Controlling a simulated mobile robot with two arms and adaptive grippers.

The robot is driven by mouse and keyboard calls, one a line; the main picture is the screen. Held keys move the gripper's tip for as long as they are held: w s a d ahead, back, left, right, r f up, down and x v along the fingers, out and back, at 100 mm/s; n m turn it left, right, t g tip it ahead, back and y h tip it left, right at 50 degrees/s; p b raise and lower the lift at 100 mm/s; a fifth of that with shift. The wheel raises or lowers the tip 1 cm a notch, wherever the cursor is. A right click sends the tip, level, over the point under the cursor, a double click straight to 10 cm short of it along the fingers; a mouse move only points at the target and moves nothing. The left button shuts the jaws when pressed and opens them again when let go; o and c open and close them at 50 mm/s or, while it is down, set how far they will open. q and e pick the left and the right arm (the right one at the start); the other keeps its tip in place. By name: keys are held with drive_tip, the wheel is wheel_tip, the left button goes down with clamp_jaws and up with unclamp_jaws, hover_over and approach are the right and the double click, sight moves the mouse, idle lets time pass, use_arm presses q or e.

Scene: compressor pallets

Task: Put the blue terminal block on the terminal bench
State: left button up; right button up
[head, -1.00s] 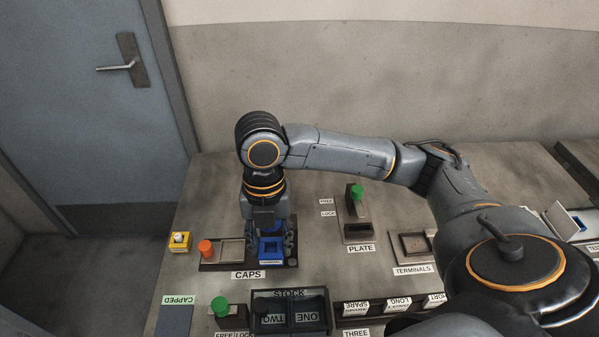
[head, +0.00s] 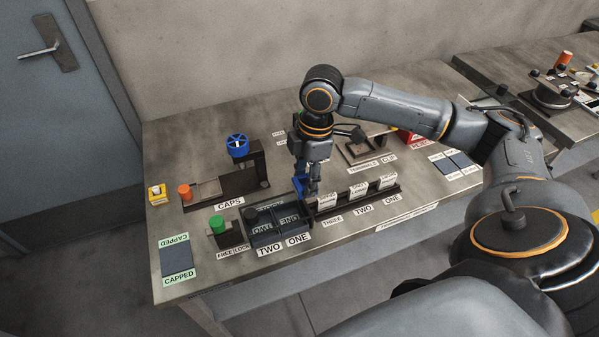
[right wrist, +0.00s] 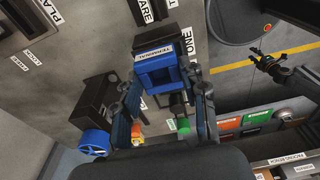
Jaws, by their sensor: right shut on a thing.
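The blue terminal block (head: 300,188) is held in my right gripper (head: 308,190), above the right end of the stock tray. In the right wrist view the blue terminal block (right wrist: 160,74), with a white "TERMINAL" label, sits between the two fingers of my right gripper (right wrist: 163,88), which are shut on it. The terminal bench (head: 362,151), a brown fixture with a recess and a "TERMINALS" label, stands farther back and to the right of the gripper.
The caps station (head: 225,188) with a blue handwheel (head: 237,145) stands at left. The dark stock tray (head: 276,240) lies in front, beside a rack of labelled slots (head: 358,198). A capped mat (head: 177,262) lies at front left. Clear tabletop lies along the front right.

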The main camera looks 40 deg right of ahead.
drive_tip(key=w+d+f, duration=0.1)
drive_tip(key=w+f, duration=0.1)
drive_tip(key=w+d+f, duration=0.1)
drive_tip(key=w+f, duration=0.1)
drive_tip(key=w, duration=0.1)
drive_tip(key=w+d+f, duration=0.1)
drive_tip(key=w+f, duration=0.1)
drive_tip(key=w, duration=0.1)
drive_tip(key=shift+f+p, duration=0.4)
drive_tip(key=shift+w+d+f, duration=0.1)
drive_tip(key=shift+w+f, duration=0.25)
drive_tip(key=shift+f, duration=0.15)
wheel_tip(320, 180, down, 3)
drive_tip(key=shift+r+p, duration=0.1)
drive_tip(key=shift+p, duration=0.35)
use_arm(q)
drive_tip(key=shift+a+r, duration=0.2)
drive_tip(key=shift+r, duration=0.25)
drive_tip(key=shift+a+r, duration=0.2)
drive_tip(key=shift+r, duration=0.25)
drive_tip(key=shift+d, duration=0.1)
use_arm(e)
drive_tip(key=shift+f, duration=0.2)
drive_tip(key=o, duration=0.9)
drive_tip(key=shift+c, duration=0.2)
